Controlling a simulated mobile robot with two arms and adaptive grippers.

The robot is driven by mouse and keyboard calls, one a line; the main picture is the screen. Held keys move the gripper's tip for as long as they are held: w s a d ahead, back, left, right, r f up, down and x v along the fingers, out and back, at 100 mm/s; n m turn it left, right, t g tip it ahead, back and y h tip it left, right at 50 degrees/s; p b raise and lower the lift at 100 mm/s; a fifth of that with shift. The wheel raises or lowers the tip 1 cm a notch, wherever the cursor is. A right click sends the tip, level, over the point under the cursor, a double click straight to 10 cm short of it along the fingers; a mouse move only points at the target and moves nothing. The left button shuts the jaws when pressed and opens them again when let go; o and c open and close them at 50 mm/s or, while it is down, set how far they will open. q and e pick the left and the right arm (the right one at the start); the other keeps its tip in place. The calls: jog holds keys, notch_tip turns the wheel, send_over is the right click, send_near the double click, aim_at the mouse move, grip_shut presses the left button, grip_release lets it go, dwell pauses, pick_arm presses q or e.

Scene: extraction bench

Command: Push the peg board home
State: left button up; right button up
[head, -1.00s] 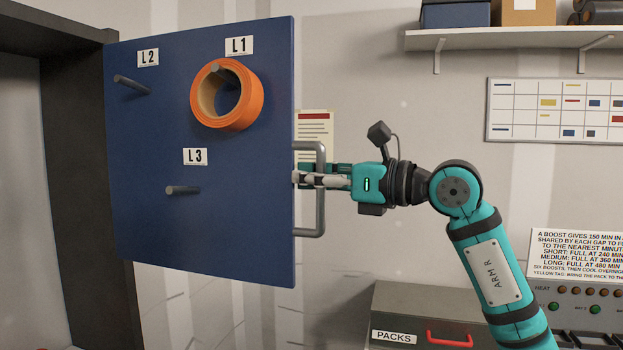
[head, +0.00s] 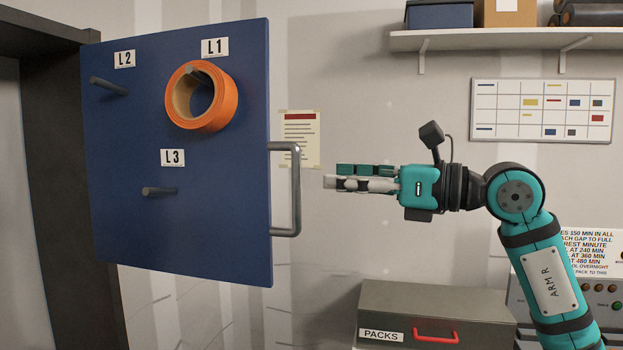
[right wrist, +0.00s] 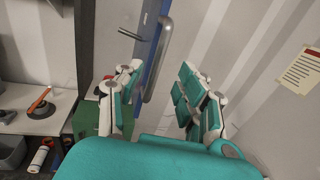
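The blue peg board (head: 215,235) stands out from a dark frame at the left, its face towards me. It bears pegs labelled L1, L2 and L3; an orange ring (head: 230,105) hangs on the L1 peg. A grey bar handle (head: 296,190) is on the board's right edge. My right gripper (head: 328,183) is to the right of the handle, apart from it and empty. In the right wrist view its two fingers (right wrist: 158,88) are spread, with the board (right wrist: 148,45) and handle (right wrist: 158,65) beyond them. My left gripper is not in view.
A dark frame (head: 60,130) stands at the left. A grey box labelled PACKS (head: 420,300) sits below my right arm. A shelf (head: 490,40) is high on the right wall. In the right wrist view, a bench (right wrist: 35,122) is at the left.

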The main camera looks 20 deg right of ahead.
jog(key=shift+v, duration=1.85)
jog(key=shift+f, duration=0.2)
jog(key=shift+c, duration=1)
jog(key=f+g+b, duration=0.1)
jog(key=f+b, duration=0.2)
jog(key=f, duration=0.1)
jog(key=w+d+f+n+g+b, duration=0.1)
jog(key=f+g+b, duration=0.1)
jog(key=f+b, duration=0.2)
jog(key=f+n+g+b, duration=0.1)
jog(key=f+b, duration=0.3)
jog(key=f, duration=0.2)
jog(key=shift+w+d+f+h, duration=0.2)
jog(key=shift+w+f+h, duration=0.1)
jog(key=shift+h, duration=0.1)
grip_shut()
jog(key=p, duration=0.4)
send_near(271, 286)
jog(key=shift+g, duration=0.3)
jog(key=x, duration=0.6)
jog(key=shift+w+d+r, duration=0.1)
jog(key=shift+w+d, duration=0.05)
jog(key=shift+w, duration=0.05)
jog(key=shift+w+a, duration=0.3)
jog(key=shift+a, duration=0.05)
